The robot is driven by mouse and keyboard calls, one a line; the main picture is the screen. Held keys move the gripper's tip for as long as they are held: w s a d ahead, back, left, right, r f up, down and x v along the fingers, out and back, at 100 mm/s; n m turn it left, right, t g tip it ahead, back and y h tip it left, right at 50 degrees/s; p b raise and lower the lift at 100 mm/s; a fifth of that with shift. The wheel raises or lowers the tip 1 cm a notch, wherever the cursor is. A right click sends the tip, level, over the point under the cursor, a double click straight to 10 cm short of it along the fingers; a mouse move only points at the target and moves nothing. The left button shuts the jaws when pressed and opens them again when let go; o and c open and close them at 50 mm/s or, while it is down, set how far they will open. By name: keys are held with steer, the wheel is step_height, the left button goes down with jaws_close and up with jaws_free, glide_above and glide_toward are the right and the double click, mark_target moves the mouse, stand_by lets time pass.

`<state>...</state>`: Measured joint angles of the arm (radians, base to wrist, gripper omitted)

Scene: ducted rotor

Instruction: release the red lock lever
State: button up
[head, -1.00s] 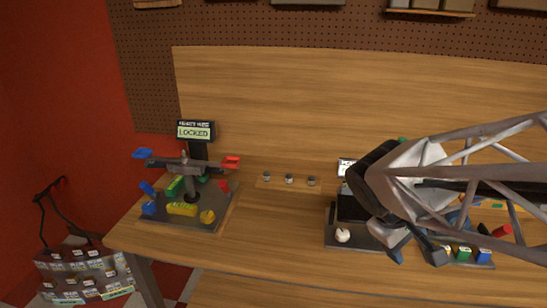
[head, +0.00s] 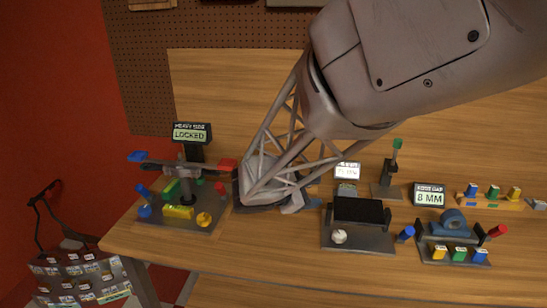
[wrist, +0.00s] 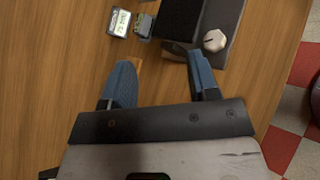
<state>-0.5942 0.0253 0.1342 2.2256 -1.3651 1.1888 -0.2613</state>
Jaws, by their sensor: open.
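The rotor stand (head: 188,222) is at the left of the bench in the head view, under a display (head: 192,133) reading LOCKED. A small red lever-like piece (head: 220,188) stands at the right of its base. A larger red block (head: 228,164) sits on the right end of the crossbar, with a blue block (head: 137,156) on the left end. I cannot tell for certain which red piece is the lock lever. My gripper (head: 303,205) is over the bench between the rotor stand and the black roller unit. In the wrist view, its fingers (wrist: 163,80) are apart with only bare wood between them.
The black roller unit (head: 358,241) with a white knob (head: 339,236) stands close right of my gripper. A second station (head: 455,252) with a red handle (head: 497,230) is farther right. A green-topped lever (head: 397,143) stands behind. The front bench strip is clear.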

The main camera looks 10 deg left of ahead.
steer(key=w+a+f+n+t+y, duration=0.1)
steer(key=a+n+t, duration=0.1)
steer(key=a, duration=0.3)
steer(key=w+a+f+n+t, duration=0.1)
steer(key=w+a+f+n, duration=0.1)
steer(key=a, duration=0.3)
steer(key=w+a+f+n+t+y, duration=0.1)
steer(key=a+n+t, duration=0.15)
steer(key=a, duration=0.25)
steer(key=n+t+y, duration=0.4)
steer(key=n+y, duration=0.1)
steer(key=n, duration=0.2)
glide_toward(220, 193)
steer(key=w+r, duration=0.2)
steer(key=r, duration=0.1)
steer(key=shift+w, duration=0.15)
steer(key=shift+w+d, duration=0.25)
steer(key=shift+w, duration=1.05)
steer(key=shift+w+d, duration=0.25)
steer(key=shift+w, duration=1)
steer(key=shift+w+d, duration=0.25)
steer(key=shift+w, duration=1.05)
steer(key=shift+c, duration=0.3)
jaws_close()
